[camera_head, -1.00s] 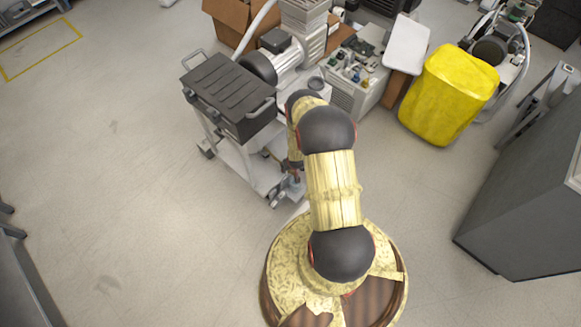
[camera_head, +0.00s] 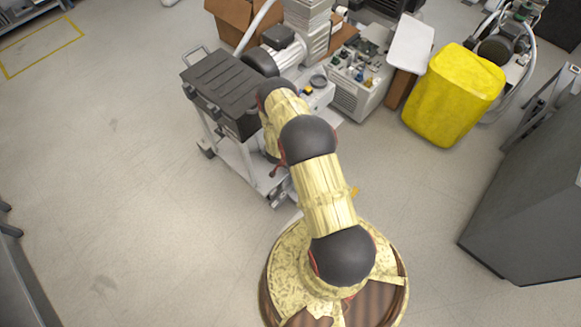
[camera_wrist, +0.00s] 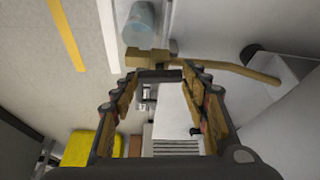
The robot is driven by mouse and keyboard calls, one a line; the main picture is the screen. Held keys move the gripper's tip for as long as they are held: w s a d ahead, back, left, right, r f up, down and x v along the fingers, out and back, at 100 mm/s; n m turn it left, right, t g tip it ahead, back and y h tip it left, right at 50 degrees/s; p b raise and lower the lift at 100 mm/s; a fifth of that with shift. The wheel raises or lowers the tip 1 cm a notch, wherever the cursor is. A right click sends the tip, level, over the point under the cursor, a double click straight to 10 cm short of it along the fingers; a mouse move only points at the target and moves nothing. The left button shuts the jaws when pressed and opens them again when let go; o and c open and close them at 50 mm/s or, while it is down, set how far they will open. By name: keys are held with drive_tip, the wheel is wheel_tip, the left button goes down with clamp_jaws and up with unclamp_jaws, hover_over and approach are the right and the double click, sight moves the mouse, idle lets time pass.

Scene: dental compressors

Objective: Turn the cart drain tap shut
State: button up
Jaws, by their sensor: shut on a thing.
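The cart (camera_head: 245,163) stands left of my arm in the head view, with a black ribbed case on top. In the wrist view a brass tap (camera_wrist: 147,58) shows at the ends of my fingers, with a curved tan lever or pipe (camera_wrist: 235,69) running right from it. My gripper (camera_wrist: 160,75) is shut on the tap, its two fingers on either side near the brass block. The exact contact is partly hidden by the fingertips. In the head view my arm hides the gripper and the tap.
A pale blue cylinder (camera_wrist: 138,22) is close by the tap. The black case (camera_head: 222,88) tops the cart. A compressor unit (camera_head: 357,82) and yellow bin (camera_head: 452,95) stand behind right. A grey cabinet (camera_head: 530,200) is at right. Floor at left is clear.

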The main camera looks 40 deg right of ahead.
drive_tip(key=shift+m+g, duration=0.3)
drive_tip(key=shift+m, duration=0.5)
drive_tip(key=o, duration=1.1)
drive_tip(key=shift+o, duration=0.3)
drive_tip(key=v, duration=1.2)
drive_tip(key=shift+w+a+f, duration=0.1)
drive_tip(key=shift+w, duration=0.05)
